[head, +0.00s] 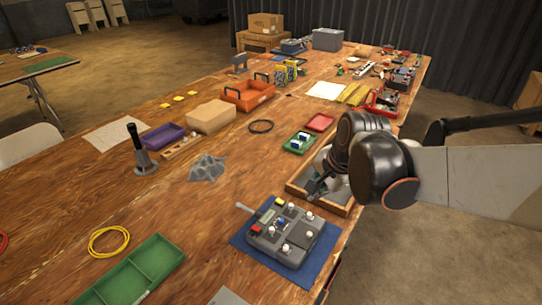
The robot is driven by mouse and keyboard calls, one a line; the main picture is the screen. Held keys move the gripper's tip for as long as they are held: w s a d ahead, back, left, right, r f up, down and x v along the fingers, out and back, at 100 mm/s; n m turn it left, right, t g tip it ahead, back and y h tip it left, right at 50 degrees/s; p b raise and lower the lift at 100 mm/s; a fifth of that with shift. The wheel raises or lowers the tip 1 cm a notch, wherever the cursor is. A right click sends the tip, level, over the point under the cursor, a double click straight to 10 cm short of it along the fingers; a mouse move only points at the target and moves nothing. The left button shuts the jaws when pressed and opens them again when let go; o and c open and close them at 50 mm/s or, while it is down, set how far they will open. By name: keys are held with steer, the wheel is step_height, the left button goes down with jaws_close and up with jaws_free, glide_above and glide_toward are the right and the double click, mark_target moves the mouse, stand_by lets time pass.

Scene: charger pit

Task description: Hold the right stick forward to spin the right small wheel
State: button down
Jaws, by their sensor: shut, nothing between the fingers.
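A grey control box (262,238) sits on a blue mat (240,243) near the right front edge of the wooden table. Several short sticks with white knobs stand on its top, along with a red block, a yellow block and a small blue part. A grey lever sticks out at its far left corner. I cannot tell which knob is the right stick, and I cannot make out the right small wheel. My gripper (314,187) is shut and empty, beyond the box and a little to its right, low over a wooden tray. It is apart from the sticks. My arm hides part of the tray.
The open wooden tray (333,208) holds dark and grey parts. A green tray (132,276), a yellow cable ring (109,241) and a grey rocky lump (207,168) lie to the left. Green (299,142) and red (320,122) small trays stand beyond.

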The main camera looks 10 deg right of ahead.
mark_target(291, 209)
steer(key=w+d+f+m+g+y+p, duration=0.1)
steer(key=w+d+f+m, duration=0.4)
steer(key=m, duration=0.8)
steer(key=shift+w+d+f+g+p, duration=0.2)
steer(key=shift+w+f+g+p, duration=0.5)
steer(key=shift+f+p, duration=0.95)
steer(key=shift+s+f, duration=0.15)
steer(key=shift+f, duration=0.15)
steer(key=b+x, duration=0.4)
steer(key=x, duration=0.5)
steer(key=shift+f, duration=0.2)
steer(key=shift+w+a+f+b, duration=0.15)
steer(key=shift+w+a+b, duration=0.2)
steer(key=shift+w+a, duration=0.15)
steer(key=shift+w+a+f+b, duration=0.15)
steer(key=shift+w+a+b, duration=0.25)
steer(key=shift+a, duration=0.2)
steer(key=shift+w+a, duration=0.4)
steer(key=shift+w, duration=0.1)
steer(key=shift+r, duration=0.1)
